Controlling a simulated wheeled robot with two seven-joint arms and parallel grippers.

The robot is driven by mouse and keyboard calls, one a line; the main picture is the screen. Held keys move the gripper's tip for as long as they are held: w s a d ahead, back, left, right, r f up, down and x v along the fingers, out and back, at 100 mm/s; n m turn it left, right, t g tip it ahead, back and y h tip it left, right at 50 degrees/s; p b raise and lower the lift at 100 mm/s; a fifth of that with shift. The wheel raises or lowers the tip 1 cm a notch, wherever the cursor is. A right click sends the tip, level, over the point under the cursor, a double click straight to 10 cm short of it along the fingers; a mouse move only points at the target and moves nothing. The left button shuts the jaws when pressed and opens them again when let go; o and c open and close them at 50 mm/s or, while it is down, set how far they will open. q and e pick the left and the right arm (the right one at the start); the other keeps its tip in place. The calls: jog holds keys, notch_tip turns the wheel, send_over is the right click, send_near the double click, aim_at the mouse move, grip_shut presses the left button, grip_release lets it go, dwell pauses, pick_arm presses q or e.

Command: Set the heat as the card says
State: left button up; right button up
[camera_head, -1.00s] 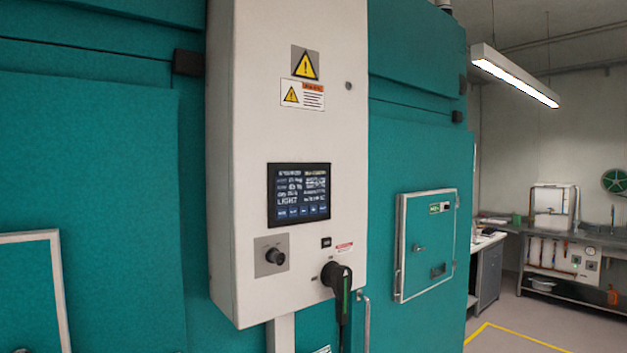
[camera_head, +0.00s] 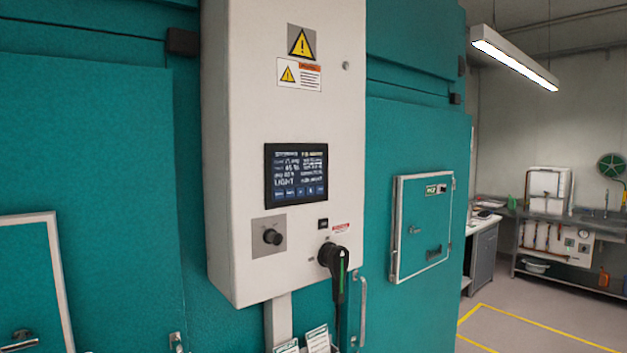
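A white control box (camera_head: 230,150) stands on the teal chamber front. Its dark screen (camera_head: 297,172) shows lines of small text, mostly too small to read; a larger word looks like "LIGHT". Neither of my grippers is in view.
A small teal hatch (camera_head: 422,225) with a pale frame is to the right of the box, and a framed teal door (camera_head: 35,285) is at lower left. A sink bench (camera_head: 570,225) stands at the back right. Yellow floor lines (camera_head: 535,325) mark open floor at right.

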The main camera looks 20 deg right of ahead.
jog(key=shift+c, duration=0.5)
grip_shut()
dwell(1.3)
